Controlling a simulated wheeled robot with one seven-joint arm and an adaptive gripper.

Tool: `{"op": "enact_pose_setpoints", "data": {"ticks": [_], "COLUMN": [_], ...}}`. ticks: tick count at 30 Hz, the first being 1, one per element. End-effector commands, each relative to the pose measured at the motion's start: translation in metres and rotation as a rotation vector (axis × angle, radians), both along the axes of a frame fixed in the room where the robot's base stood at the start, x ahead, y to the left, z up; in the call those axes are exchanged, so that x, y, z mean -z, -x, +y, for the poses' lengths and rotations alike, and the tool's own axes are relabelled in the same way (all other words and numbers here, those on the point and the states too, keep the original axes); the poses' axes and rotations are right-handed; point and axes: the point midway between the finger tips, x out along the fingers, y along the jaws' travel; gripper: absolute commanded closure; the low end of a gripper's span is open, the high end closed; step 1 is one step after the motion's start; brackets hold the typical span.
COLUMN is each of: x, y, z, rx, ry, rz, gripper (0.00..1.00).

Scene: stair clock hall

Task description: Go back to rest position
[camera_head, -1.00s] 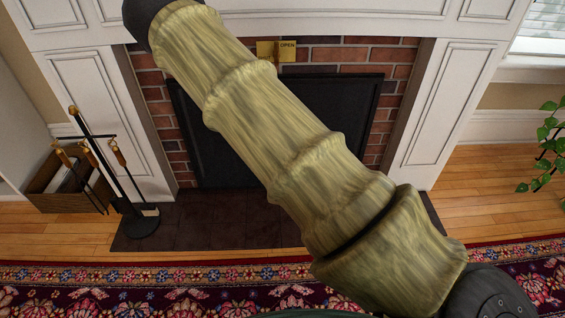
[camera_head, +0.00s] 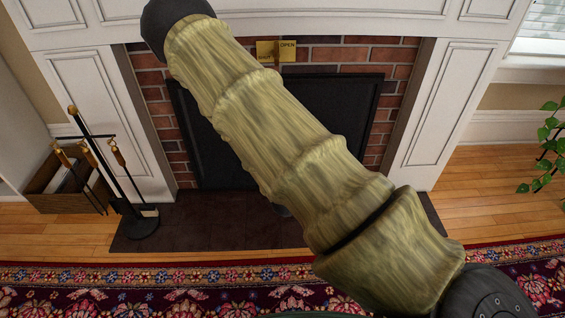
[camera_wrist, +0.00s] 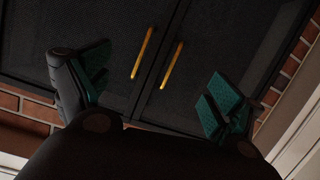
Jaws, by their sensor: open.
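My gripper (camera_wrist: 156,92) shows in the wrist view with its two fingers wide apart and nothing between them. Its teal pads face the dark fireplace doors (camera_wrist: 120,50), whose two brass handles (camera_wrist: 143,52) lie beyond the fingers. In the head view my arm crosses the middle of the picture from lower right to upper left. It hides much of the fireplace, and my gripper cannot be made out there.
A brass plate marked OPEN (camera_head: 287,52) sits on the brick above the dark fireplace screen (camera_head: 350,105). A fire tool stand (camera_head: 138,222) and a wooden box (camera_head: 60,192) are at left. A leafy plant (camera_head: 545,150) is at right. A patterned rug (camera_head: 150,290) lies in front.

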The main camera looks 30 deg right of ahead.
Motion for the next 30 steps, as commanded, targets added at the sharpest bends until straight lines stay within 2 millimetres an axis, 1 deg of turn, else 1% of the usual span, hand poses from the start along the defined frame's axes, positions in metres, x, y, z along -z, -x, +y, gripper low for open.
{"op": "enact_pose_setpoints", "data": {"ticks": [17, 20, 23, 25, 26, 27, 29, 30], "x": [0.001, 0.009, 0.031, 0.056, 0.067, 0.083, 0.105, 0.119], "y": [0.001, 0.006, 0.023, 0.043, 0.053, 0.068, 0.092, 0.108], "z": [0.0, 0.002, 0.01, 0.02, 0.025, 0.033, 0.046, 0.055], "rx": [-0.001, -0.002, -0.006, -0.016, -0.02, -0.028, -0.043, -0.056], "ry": [-0.002, -0.01, -0.036, -0.067, -0.082, -0.104, -0.137, -0.159], "rz": [0.005, 0.027, 0.1, 0.184, 0.226, 0.285, 0.376, 0.436], "gripper": [0.07, 0.07, 0.07, 0.07, 0.07, 0.07, 0.07, 0.07]}}
